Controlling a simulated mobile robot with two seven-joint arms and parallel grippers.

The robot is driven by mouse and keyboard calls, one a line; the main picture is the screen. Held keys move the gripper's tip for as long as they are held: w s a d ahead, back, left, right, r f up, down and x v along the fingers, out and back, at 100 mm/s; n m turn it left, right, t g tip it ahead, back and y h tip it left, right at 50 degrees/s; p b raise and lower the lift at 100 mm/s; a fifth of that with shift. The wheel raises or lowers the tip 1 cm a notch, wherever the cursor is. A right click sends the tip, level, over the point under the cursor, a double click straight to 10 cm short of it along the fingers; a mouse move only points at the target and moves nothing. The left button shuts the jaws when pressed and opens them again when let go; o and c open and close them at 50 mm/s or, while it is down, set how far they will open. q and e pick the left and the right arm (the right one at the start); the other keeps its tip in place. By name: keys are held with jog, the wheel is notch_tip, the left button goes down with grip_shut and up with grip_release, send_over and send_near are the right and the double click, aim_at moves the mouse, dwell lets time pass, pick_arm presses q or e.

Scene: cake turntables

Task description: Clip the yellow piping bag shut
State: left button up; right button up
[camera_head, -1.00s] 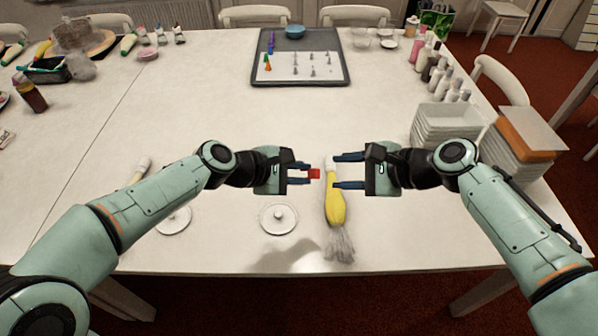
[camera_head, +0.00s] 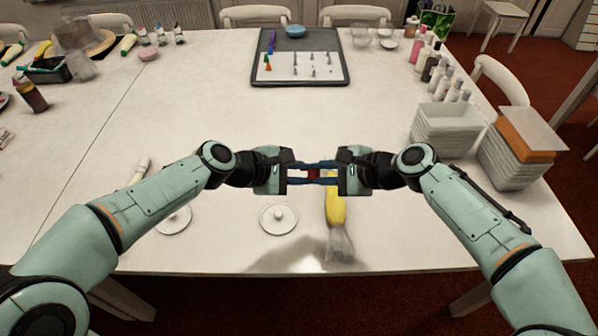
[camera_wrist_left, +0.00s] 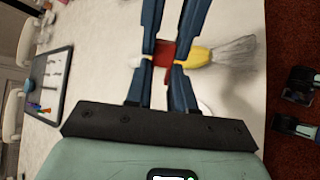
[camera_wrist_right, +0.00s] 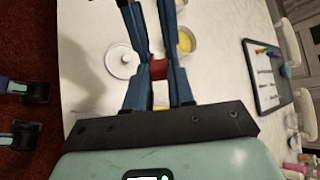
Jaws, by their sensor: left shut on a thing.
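The yellow piping bag (camera_head: 336,212) lies on the table at front centre, its clear crumpled end (camera_head: 340,245) toward the near edge. My grippers hide its far end in the head view. My left gripper (camera_head: 306,173) is shut on the small red clip (camera_head: 313,174), above the table by the bag's far part. The clip also shows between the fingers in the left wrist view (camera_wrist_left: 164,54). My right gripper (camera_head: 322,173) faces the left one, its fingers on both sides of the same clip; whether they press on it I cannot tell. The clip is apart from the bag.
A grey tray with nozzles (camera_head: 341,70) lies at the back. White container stacks (camera_head: 445,130) and bottles (camera_head: 436,70) stand on the right. The table's middle is clear.

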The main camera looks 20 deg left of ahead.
pick_arm(q)
jog(key=o, duration=0.9)
jog(key=v, duration=0.8)
